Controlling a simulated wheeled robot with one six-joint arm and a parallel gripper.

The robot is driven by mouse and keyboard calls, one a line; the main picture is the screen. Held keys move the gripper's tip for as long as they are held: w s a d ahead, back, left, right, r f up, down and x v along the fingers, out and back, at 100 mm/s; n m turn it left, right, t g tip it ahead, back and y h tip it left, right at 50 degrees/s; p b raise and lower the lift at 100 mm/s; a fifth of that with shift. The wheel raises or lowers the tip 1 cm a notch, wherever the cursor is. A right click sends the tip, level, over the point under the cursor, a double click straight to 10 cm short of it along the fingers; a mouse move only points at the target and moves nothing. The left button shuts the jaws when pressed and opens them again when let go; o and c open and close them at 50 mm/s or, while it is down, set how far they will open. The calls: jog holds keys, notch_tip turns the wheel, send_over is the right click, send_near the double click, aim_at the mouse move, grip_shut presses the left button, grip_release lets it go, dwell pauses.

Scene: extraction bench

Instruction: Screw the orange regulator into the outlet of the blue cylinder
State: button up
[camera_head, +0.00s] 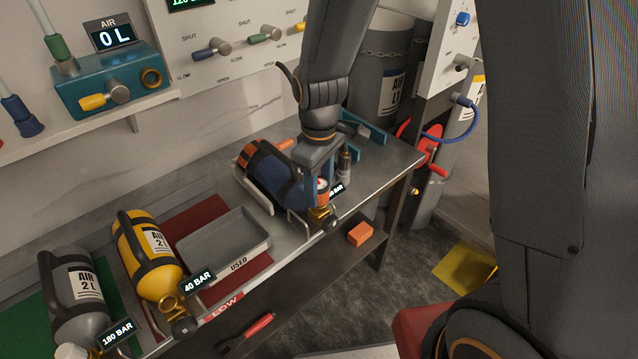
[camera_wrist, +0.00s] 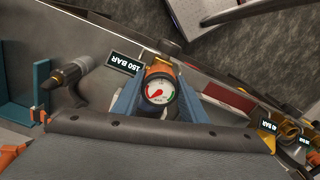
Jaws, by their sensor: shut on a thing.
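The blue cylinder (camera_head: 270,168), with an orange end, lies in a cradle on the bench, its outlet end toward the front edge. The orange regulator (camera_wrist: 160,69) with its round white gauge (camera_wrist: 158,92) sits between the blue fingers of my gripper (camera_wrist: 157,95) in the wrist view. In the head view my gripper (camera_head: 320,188) points down at the cylinder's outlet end, shut on the regulator, whose gauge face shows between the fingers. A brass valve (camera_head: 322,216) shows just below. The regulator hides the joint, so I cannot tell whether it is threaded in.
A yellow cylinder (camera_head: 143,250) and a grey cylinder (camera_head: 80,300) lie left, with a grey tray (camera_head: 228,242) between yellow and blue. An orange block (camera_head: 360,234) lies on the lower shelf.

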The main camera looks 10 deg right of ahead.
jog(key=o, duration=1.4)
jog(key=shift+c, duration=0.2)
jog(key=shift+r, duration=0.1)
jog(key=shift+r+b, duration=0.9)
jog(key=shift+r, duration=2.9)
